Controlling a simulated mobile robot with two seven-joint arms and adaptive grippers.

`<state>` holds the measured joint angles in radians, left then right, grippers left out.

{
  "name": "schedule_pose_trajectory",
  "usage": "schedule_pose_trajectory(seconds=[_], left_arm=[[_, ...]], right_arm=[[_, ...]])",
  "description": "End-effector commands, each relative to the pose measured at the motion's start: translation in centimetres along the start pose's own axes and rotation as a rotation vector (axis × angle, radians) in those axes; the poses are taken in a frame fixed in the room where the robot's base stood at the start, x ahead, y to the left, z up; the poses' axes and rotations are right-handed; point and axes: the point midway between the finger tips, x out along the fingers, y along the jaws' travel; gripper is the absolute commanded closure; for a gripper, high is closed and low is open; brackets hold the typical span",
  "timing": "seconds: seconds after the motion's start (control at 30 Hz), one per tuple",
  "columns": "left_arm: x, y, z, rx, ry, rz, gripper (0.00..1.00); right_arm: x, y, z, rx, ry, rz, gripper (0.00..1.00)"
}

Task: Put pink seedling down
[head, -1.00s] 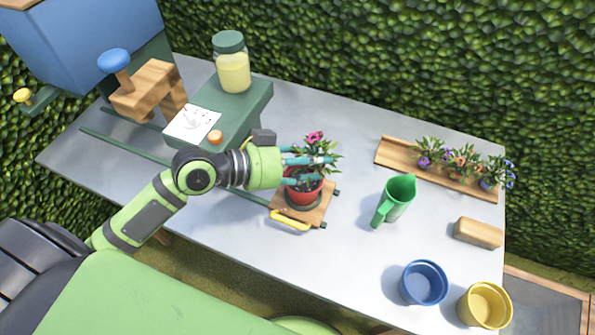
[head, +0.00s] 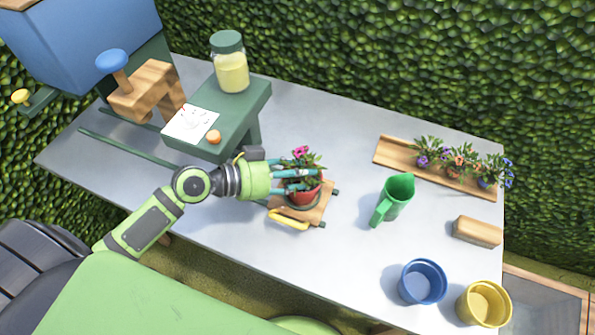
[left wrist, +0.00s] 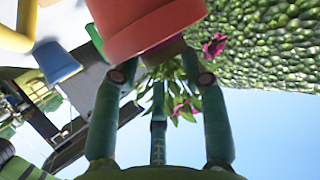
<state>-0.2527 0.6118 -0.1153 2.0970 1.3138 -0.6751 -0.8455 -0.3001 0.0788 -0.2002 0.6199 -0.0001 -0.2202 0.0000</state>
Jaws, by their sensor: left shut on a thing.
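The pink seedling (head: 301,157) has pink blooms and green leaves. It is between the fingers of my left gripper (head: 308,180), which is shut on it at the red pot (head: 305,198). In the left wrist view its blooms (left wrist: 214,46) show past the fingers. There its brown root plug (left wrist: 163,50) is at the mouth of the red pot (left wrist: 150,22), and I cannot tell how deep it sits. The pot stands on a small wooden board (head: 318,213) with a yellow handle (head: 288,224). My right gripper is not in view.
A wooden tray (head: 392,155) holds several seedlings at the back right. A wooden block (head: 478,232), a blue pot (head: 422,282) and a yellow pot (head: 484,304) are at the right. A green stand (head: 233,122) is behind my arm.

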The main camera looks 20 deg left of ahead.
Motion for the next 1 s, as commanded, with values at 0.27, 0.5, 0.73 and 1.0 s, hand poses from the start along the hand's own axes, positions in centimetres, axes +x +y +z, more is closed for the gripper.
schedule_pose_trajectory(seconds=[0.27,0.5,0.73,1.0], left_arm=[[0.3,0.0,0.9,0.001,-0.003,0.001,0.84],[0.3,0.1,1.3,-0.001,-0.011,0.003,0.46],[0.3,0.2,1.3,-0.002,-0.015,0.006,0.46],[-2.1,0.1,0.8,0.002,-0.017,0.002,0.46]], right_arm=[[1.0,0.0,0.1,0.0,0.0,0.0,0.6],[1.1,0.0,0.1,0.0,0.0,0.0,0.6],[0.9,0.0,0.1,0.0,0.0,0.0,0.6],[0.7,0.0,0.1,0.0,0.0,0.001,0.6]])
